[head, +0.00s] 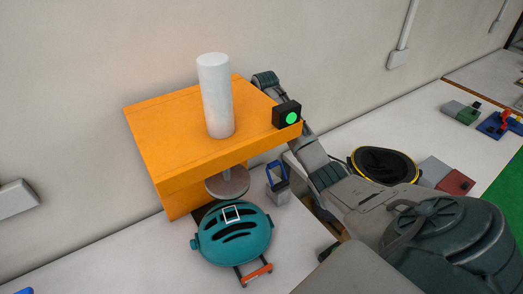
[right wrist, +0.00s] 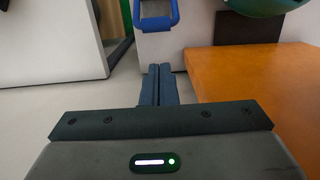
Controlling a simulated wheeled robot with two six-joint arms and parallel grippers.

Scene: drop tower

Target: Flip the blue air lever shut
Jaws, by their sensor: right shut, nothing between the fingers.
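The blue air lever (head: 277,167) is a loop-shaped handle on a small grey block (head: 279,194), beside the orange stand. In the head view the loop rises above the block. In the right wrist view the lever (right wrist: 157,24) is at the top edge, partly cut off, in front of a pale block face (right wrist: 158,50). My right gripper (right wrist: 160,68) is shut and empty, its fingertips pointing at the lever and just below it in that picture. I cannot tell whether they touch. My left gripper is not in view.
The orange stand (head: 165,135) carries a white cylinder (head: 216,95) and a black box with a green light (head: 286,115). A teal slotted rounded thing (head: 235,248) is close by the lever. A black yellow-rimmed bowl (head: 384,165) and a red block (head: 456,183) lie right.

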